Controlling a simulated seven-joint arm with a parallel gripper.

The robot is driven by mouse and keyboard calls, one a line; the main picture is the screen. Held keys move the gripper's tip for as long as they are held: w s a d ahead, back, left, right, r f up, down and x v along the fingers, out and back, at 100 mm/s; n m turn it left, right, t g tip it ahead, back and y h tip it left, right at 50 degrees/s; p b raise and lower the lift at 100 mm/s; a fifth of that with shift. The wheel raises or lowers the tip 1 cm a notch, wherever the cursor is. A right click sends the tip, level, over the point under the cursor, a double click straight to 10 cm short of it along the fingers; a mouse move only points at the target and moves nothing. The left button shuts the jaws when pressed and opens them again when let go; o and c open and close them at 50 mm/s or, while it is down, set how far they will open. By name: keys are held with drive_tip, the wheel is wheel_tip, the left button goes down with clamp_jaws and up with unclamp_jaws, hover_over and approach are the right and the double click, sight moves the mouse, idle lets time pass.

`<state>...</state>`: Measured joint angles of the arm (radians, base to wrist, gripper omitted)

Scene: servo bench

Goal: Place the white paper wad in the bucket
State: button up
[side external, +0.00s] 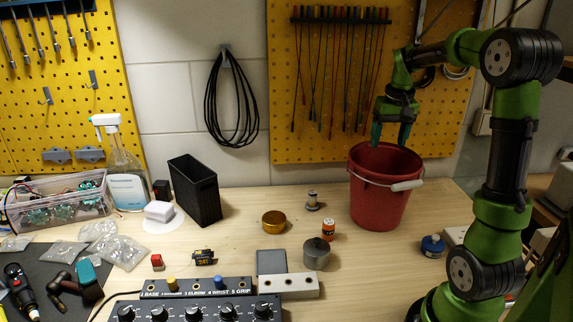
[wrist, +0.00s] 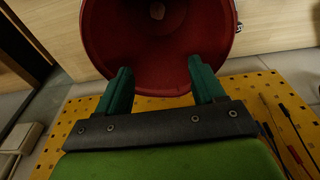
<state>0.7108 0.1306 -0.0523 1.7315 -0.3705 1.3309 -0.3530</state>
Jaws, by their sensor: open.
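The red bucket (side external: 378,205) stands upright at the back right of the bench, its white-gripped handle hanging at the front. My gripper (side external: 391,136) is above the bucket's mouth, fingers pointing down, open and with nothing between them. In the wrist view the open green fingers of my gripper (wrist: 160,70) show against the bucket's red inside (wrist: 145,60).
A white block-like item (side external: 159,210) sits on a white disc beside a black bin (side external: 196,190). A brass tin (side external: 274,221), a grey cylinder (side external: 316,253) and an orange-and-white bottle (side external: 328,230) stand left of the bucket. A yellow pegboard (side external: 330,145) rises behind.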

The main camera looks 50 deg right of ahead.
wheel_tip(320, 180, up, 4)
drive_tip(key=shift+f, duration=0.2)
drive_tip(key=s+a+f+n+t+y, duration=0.1)
drive_tip(key=s+a+n+t, duration=0.1)
drive_tip(key=a, duration=1.3)
drive_tip(key=s+a+f+n+t+y, duration=0.1)
drive_tip(key=s+a+n+t+y, duration=0.1)
drive_tip(key=a, duration=1.4)
drive_tip(key=shift+s+n+t, duration=0.5)
drive_tip(key=shift+s+t, duration=0.35)
drive_tip(key=shift+t, duration=0.15)
